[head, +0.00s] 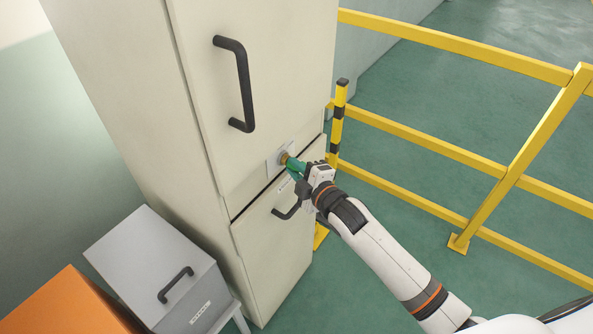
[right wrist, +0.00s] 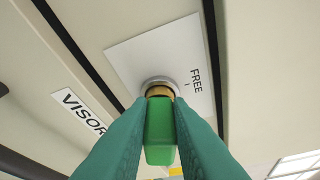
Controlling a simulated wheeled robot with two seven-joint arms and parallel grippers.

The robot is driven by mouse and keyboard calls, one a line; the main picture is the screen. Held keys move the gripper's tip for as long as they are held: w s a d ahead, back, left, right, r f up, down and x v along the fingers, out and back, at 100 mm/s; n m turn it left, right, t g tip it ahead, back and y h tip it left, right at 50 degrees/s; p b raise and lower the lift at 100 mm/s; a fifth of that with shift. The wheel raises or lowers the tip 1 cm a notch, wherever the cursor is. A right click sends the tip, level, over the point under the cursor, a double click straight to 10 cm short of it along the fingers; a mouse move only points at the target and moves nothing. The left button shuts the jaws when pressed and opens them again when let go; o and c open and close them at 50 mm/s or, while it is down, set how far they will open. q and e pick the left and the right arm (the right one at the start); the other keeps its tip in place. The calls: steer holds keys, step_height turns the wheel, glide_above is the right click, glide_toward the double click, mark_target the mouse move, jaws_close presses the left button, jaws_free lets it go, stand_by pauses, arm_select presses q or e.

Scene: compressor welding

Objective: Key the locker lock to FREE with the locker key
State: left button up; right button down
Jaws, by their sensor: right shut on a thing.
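The beige locker (head: 120,90) stands tall in the head view, with a white lock plate (head: 274,163) low on its upper door. In the right wrist view the lock plate (right wrist: 130,50) bears the word FREE with a small tick, beside a round metal lock (right wrist: 160,82). The locker key has a green head (right wrist: 160,140) and a brass part that meets the lock; how deep it sits is hidden. My right gripper (head: 294,166), with green fingers, is shut on the key head at the lock. My left gripper is not in view.
A lower door with a black handle (head: 287,209) is just below my right gripper; a VISOR label (right wrist: 80,110) is beside the plate. A longer black handle (head: 240,85) juts out above. Yellow rails (head: 430,130) stand at right. A grey box (head: 150,262) and orange box (head: 70,305) sit lower left.

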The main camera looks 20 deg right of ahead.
steer(key=shift+f+n+t+b, duration=0.55)
steer(key=shift+n+t+b, duration=0.15)
steer(key=shift+n+b, duration=0.45)
steer(key=shift+r+n, duration=0.15)
steer(key=shift+n, duration=0.2)
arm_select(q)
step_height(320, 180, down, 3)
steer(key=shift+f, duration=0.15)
arm_select(e)
steer(key=shift+r, duration=0.15)
steer(key=c, duration=1.3)
jaws_free()
steer(key=shift+o, duration=0.2)
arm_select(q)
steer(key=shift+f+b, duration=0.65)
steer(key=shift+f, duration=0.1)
arm_select(e)
steer(key=v, duration=1.2)
